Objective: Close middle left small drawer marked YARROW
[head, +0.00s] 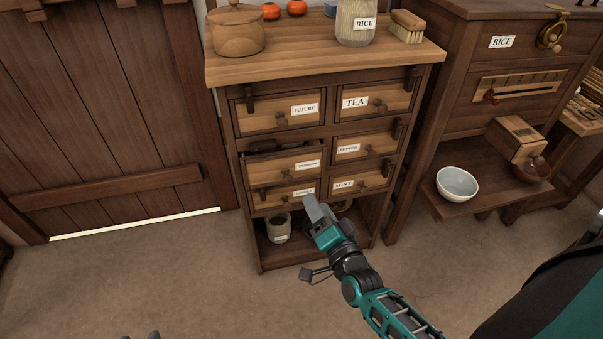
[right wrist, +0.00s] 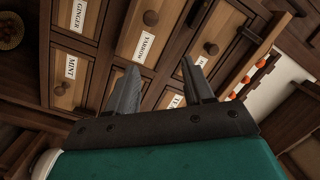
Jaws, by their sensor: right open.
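The middle left small drawer (head: 283,164) of the wooden cabinet stands pulled out, and dark contents show over its front. Its label is too small to read in the head view. In the right wrist view the YARROW drawer (right wrist: 160,33) shows its label and round knob beyond my fingers. My right gripper (head: 313,204) is in front of the cabinet, low by the bottom left drawer, apart from the open drawer. Its two fingers (right wrist: 160,80) are spread with nothing between them. Two grey tips of my left gripper (head: 140,336) show apart at the bottom edge.
The bottom left drawer (head: 283,196) sits just under the open one. The TEA drawer (head: 375,102) and the MINT drawer (head: 357,184) are at the right. A pot (head: 278,229) stands on the low shelf. A bowl (head: 457,184) rests on a shelf further right. The floor in front is clear.

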